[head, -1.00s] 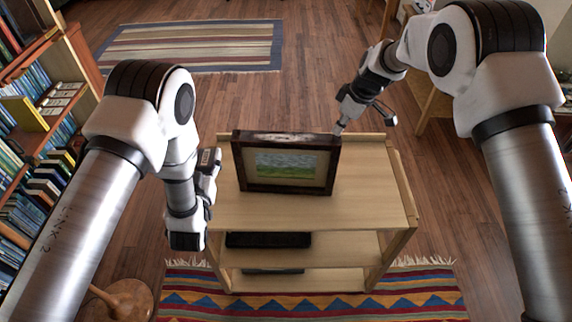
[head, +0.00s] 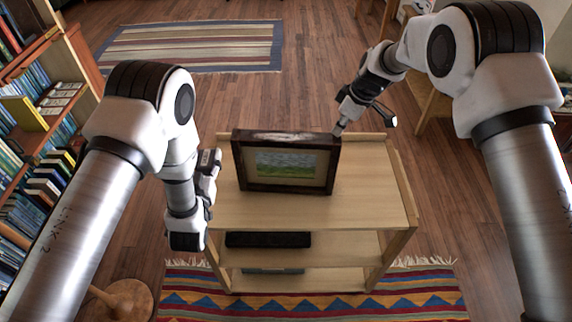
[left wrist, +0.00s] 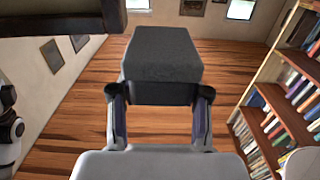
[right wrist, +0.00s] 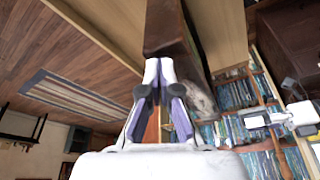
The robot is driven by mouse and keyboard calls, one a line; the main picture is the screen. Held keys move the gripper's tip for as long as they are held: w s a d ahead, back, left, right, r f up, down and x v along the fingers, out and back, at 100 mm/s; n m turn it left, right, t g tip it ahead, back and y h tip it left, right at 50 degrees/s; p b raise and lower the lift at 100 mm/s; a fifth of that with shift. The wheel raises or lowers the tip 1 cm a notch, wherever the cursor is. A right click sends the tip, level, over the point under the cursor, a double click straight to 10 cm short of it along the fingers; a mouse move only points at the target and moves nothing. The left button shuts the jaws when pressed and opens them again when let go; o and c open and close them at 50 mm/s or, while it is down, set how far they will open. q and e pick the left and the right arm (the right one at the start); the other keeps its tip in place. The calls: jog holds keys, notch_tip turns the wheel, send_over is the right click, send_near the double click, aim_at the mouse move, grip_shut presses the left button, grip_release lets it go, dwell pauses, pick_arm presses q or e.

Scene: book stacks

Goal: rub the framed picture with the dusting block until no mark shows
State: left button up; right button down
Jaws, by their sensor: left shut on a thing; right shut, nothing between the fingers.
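The framed picture (head: 287,165), a green landscape in a dark wooden frame, stands upright on the top of a wooden cart. A whitish mark (head: 283,136) lies along the frame's top edge. My left gripper (head: 212,163) is beside the frame's left side, apart from it. It is shut on the dark grey dusting block (left wrist: 160,55), seen clearly in the left wrist view. My right gripper (head: 338,130) is shut and empty, its tips at the frame's upper right corner. The right wrist view shows the fingertips (right wrist: 158,68) against the dark frame (right wrist: 165,28); whether they press is unclear.
The cart top (head: 370,195) is clear to the right of the picture. A black item (head: 268,240) lies on the shelf below. A full bookcase (head: 40,130) stands at the left. A striped rug (head: 195,45) lies behind, a patterned rug (head: 400,300) in front.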

pick_arm(q)
jog(key=shift+f, duration=0.25)
pick_arm(e)
jog(key=shift+f, duration=0.4)
